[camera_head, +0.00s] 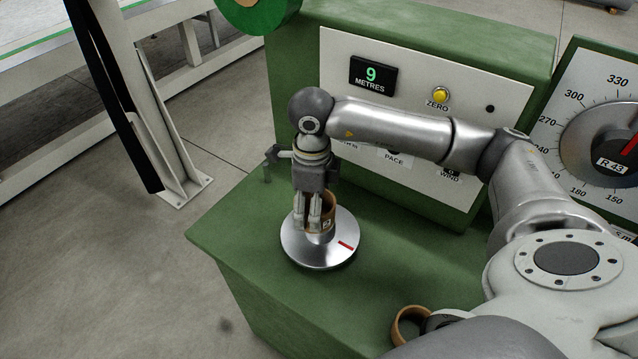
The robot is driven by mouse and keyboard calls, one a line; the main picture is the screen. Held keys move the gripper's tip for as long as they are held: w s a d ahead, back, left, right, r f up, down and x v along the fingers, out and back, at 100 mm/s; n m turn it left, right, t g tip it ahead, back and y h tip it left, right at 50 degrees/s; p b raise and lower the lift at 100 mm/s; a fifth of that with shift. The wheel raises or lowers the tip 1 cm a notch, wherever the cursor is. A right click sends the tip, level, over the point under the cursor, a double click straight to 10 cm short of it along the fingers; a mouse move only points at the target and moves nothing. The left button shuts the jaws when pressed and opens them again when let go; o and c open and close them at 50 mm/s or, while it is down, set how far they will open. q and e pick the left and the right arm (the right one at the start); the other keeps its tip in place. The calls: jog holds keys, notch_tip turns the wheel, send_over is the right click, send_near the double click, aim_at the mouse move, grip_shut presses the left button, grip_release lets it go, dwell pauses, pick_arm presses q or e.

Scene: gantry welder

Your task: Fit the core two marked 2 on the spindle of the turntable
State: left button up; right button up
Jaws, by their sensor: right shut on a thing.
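The turntable (296,250) is a round silver disc with a red mark, on the green bench top. My right gripper (314,224) points down over its middle and is shut on the brown core (332,204). A small label shows low on the core's side; it seems to read 2 but is too small to be sure. The fingers cover the core's left part. The core looks upright, at or just above the disc. The spindle is hidden, so I cannot tell whether the core is around it. My left gripper is not in view.
Another brown core (402,326) is at the bench's front, partly hidden by my arm. Behind the turntable stands a panel (500,95) with a 9 METRES display (373,76) and a yellow ZERO button (441,95). A dial (605,140) is at right. The bench left of the turntable is clear.

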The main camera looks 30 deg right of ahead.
jog(key=shift+w+d+f+m+b, duration=0.25)
jog(key=shift+d+f+m, duration=0.35)
jog(key=shift+m, duration=0.65)
jog(key=shift+w+d+f+m+b, duration=0.25)
jog(key=shift+f+m, duration=0.55)
jog(key=shift+m, duration=0.4)
jog(key=shift+w+d+f+m+b, duration=0.2)
jog(key=shift+d+f+m, duration=0.4)
jog(key=shift+m, duration=0.65)
jog(key=shift+a+f, duration=0.1)
jog(key=shift+a, duration=0.05)
jog(key=shift+f, duration=0.2)
jog(key=shift+f+b, duration=2.25)
jog(key=o, duration=1.1)
